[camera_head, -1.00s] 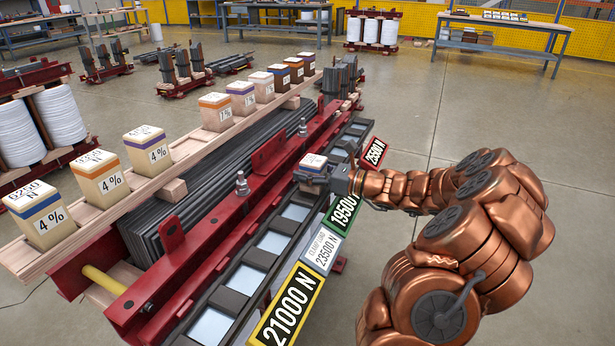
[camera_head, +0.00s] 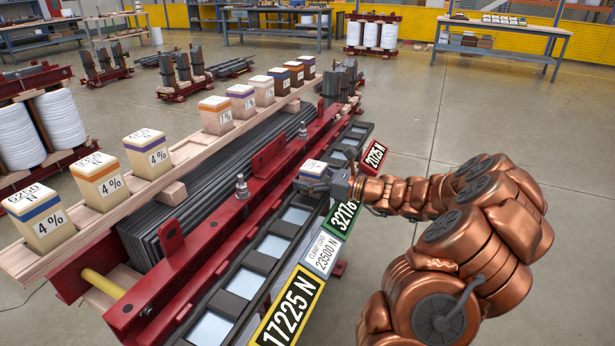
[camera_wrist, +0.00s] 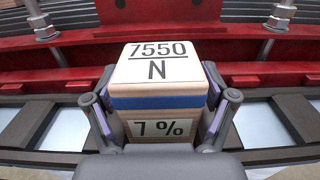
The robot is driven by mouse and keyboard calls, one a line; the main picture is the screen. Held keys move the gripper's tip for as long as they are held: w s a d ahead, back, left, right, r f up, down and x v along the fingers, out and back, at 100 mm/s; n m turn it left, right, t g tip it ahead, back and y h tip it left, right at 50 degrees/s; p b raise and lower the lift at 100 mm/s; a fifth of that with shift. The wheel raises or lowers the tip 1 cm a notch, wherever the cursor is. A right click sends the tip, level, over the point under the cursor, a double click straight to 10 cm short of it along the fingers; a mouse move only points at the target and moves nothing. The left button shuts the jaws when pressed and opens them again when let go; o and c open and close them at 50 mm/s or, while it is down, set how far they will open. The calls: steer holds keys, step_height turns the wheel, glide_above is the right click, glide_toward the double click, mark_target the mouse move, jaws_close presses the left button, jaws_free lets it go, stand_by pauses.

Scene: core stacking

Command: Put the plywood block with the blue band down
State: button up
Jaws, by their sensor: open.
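The plywood block with the blue band (camera_wrist: 160,88), marked 7550 N on top and 7 % on its front, stands upright in the middle of the wrist view. In the head view the block (camera_head: 313,168) is at the dark slotted rail (camera_head: 248,283) along the near side of the red frame. My gripper (camera_wrist: 160,105) is around the block with one finger at each side. Its jaws are open, and the block's lower part is partly hidden behind the gripper. In the head view my gripper (camera_head: 318,184) is at the same spot.
A wooden shelf (camera_head: 190,156) holds several banded blocks, including another blue-banded one (camera_head: 40,217) marked 4 %. Red frame posts with bolts (camera_head: 242,188) stand behind the rail. Display panels (camera_head: 287,313) line its near side. Slots with pale floors lie along the rail.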

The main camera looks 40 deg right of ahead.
steer(key=shift+r, duration=0.15)
steer(key=shift+s+d, duration=0.25)
steer(key=shift+s, duration=0.05)
steer(key=p+v, duration=0.2)
steer(key=v, duration=0.8)
steer(key=shift+s+d+p, duration=0.1)
steer(key=shift+s+p, duration=0.1)
steer(key=shift+p, duration=0.1)
steer(key=shift+s+d, duration=0.2)
steer(key=shift+s, duration=0.15)
